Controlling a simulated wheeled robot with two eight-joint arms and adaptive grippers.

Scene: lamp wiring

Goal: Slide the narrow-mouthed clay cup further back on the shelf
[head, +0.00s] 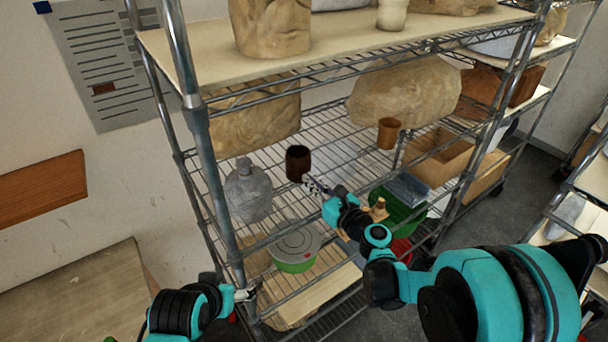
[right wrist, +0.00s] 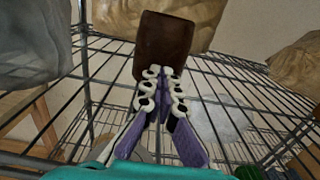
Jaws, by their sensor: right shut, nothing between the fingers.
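A dark brown cup (head: 298,163) stands upright on the wire shelf's middle level. An orange-brown cup (head: 389,132) stands to its right, wider at its top. I cannot tell for sure from the mouths which is the narrow-mouthed clay one. My right gripper (head: 314,185) is shut and empty, its fingertips at the dark cup's near side. In the right wrist view the closed fingertips (right wrist: 163,73) overlap the lower edge of the dark cup (right wrist: 165,40); contact is not certain. My left gripper (head: 243,294) is low beside the front shelf post, its fingers too small to read.
A grey jug (head: 248,190) stands left of the dark cup. Large wrapped bundles (head: 405,92) fill the back of the level. A cardboard box (head: 440,158) stands on the right. A lidded green container (head: 296,247) is lower down. The shelf post (head: 205,150) rises at front left.

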